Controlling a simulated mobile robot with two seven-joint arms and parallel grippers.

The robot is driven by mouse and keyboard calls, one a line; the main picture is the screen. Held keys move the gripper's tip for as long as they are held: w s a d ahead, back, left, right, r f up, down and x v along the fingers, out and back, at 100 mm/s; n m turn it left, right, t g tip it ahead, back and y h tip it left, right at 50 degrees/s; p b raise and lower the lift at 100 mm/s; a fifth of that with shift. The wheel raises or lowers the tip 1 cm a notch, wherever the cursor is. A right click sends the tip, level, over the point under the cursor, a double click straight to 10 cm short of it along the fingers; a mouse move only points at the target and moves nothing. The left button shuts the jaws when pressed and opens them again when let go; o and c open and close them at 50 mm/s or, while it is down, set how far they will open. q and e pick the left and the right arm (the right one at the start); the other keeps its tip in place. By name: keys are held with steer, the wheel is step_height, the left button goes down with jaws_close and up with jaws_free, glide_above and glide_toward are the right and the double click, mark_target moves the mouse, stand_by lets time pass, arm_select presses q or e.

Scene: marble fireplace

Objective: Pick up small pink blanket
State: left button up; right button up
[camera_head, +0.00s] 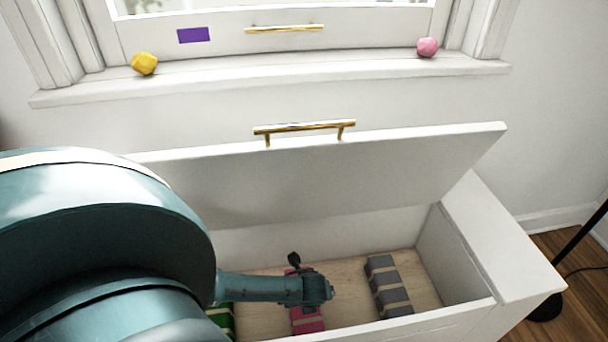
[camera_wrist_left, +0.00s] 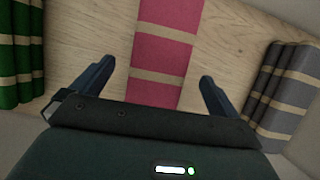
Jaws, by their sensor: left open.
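The small pink blanket (camera_wrist_left: 163,52), folded and crossed by beige bands, lies on the wooden floor of an open white chest. It also shows in the head view (camera_head: 308,324), partly hidden behind my left gripper. My left gripper (camera_wrist_left: 155,85) is open and empty above the blanket, with one finger on each side of it in the left wrist view. In the head view my left gripper (camera_head: 300,268) reaches down into the chest. I cannot tell its exact height above the blanket. My right gripper is in neither view.
A grey banded blanket (camera_head: 388,287) lies right of the pink one, and a green one (camera_head: 221,318) lies left. The chest lid (camera_head: 330,180) stands raised behind my arm. A yellow object (camera_head: 144,64) and a pink ball (camera_head: 427,47) sit on the windowsill.

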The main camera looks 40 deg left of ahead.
arm_select(q)
steer(key=b+x, duration=0.1)
steer(key=x, duration=0.1)
steer(key=b+x, duration=0.2)
steer(key=shift+s+d+f, duration=0.1)
steer(key=shift+f, duration=0.35)
steer(key=shift+f+b, duration=0.2)
steer(key=shift+b, duration=0.15)
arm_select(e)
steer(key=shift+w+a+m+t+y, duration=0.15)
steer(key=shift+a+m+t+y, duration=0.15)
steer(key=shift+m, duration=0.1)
arm_select(q)
steer(key=c, duration=1)
steer(key=shift+r, duration=0.1)
steer(key=shift+c, duration=0.5)
steer(key=shift+r, duration=0.1)
